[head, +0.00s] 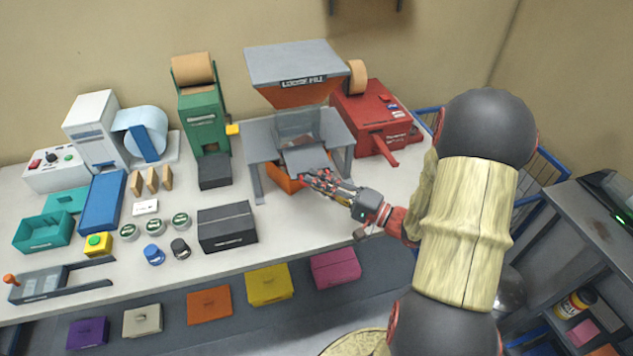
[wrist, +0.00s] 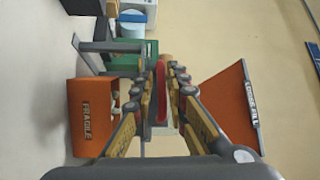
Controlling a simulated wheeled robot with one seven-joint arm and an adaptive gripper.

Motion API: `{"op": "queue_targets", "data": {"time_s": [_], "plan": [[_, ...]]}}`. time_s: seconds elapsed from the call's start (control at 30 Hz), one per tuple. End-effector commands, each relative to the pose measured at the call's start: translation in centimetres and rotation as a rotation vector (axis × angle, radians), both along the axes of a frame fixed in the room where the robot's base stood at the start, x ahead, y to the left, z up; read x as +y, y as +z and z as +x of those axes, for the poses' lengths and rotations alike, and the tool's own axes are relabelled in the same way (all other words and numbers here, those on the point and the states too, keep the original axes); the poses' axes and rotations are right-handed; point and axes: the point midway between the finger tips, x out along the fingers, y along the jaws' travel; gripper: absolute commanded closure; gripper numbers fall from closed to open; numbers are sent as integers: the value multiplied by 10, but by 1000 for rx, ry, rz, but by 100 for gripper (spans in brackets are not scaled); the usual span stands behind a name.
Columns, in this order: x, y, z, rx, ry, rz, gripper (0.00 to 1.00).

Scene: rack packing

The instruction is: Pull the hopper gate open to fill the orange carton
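The loose-fill hopper (head: 295,68), grey-topped with an orange lower part, stands at the back of the bench; its orange side shows at right in the wrist view (wrist: 222,100). The orange carton (head: 284,184) sits under it, mostly hidden by a grey plate. In the wrist view the carton (wrist: 88,128), marked FRAGILE, is open with something whitish inside. My gripper (head: 318,180) is in front of the hopper. In the wrist view its fingers close around the red gate handle (wrist: 161,85). The handle is hidden in the head view. How far the gate is out is unclear.
A red machine (head: 375,120) stands right of the hopper and a green tape dispenser (head: 203,125) left of it. A dark grey box (head: 226,228) lies nearer the front. The bench top (head: 310,232) before the hopper is clear.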

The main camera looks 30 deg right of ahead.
Motion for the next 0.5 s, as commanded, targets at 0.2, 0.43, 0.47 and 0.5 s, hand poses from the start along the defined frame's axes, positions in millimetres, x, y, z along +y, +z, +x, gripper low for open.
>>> {"op": "queue_targets", "data": {"time_s": [0.2, 0.43, 0.47, 0.5], "plan": [[-4, 0, -6, -2, -1, -1, 85], [-22, -4, -36, -3, -5, -1, 85], [-25, -5, -41, -2, -6, 0, 85], [-28, -6, -47, -1, -5, -1, 85]]}}
